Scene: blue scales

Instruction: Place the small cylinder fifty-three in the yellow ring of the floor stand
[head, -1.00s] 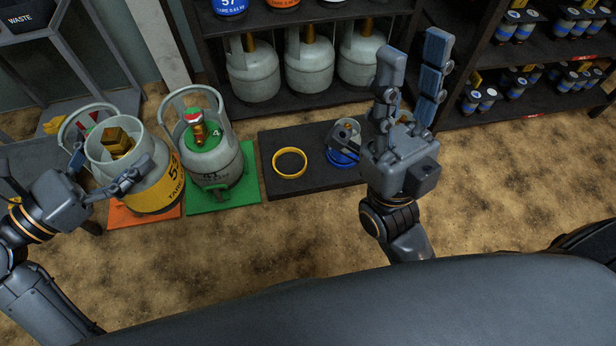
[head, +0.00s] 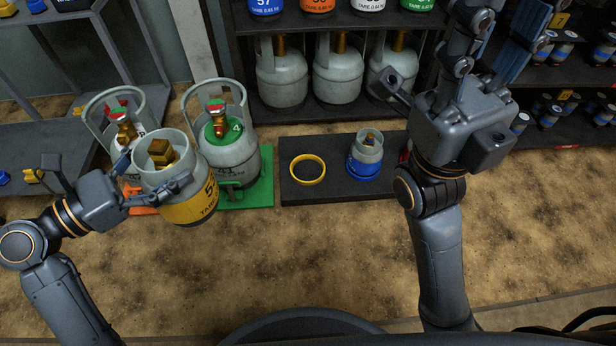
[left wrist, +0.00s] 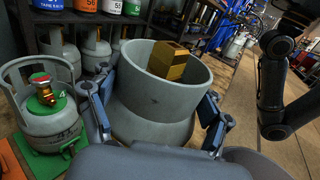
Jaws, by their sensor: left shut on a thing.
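The cylinder with the yellow band (head: 190,205) has a grey collar and a brass valve; only the first digit of its number, 5, reads clearly. My left gripper (head: 155,182) is shut on it, one finger each side of the collar; the left wrist view shows the grey collar (left wrist: 155,100) between the fingers. The cylinder appears raised, left of the stand. The yellow ring (head: 308,182) lies empty on the left part of the black floor stand (head: 335,186). My right gripper (head: 455,60) is open and empty at upper right, fingers spread upward.
A small blue-banded cylinder (head: 367,155) stands right of the ring on the stand. A green-collared cylinder (head: 228,145) stands on a green mat (head: 262,185), and a red-capped one (head: 112,110) stands behind the held cylinder. Shelves of cylinders (head: 285,75) line the back. Front floor is clear.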

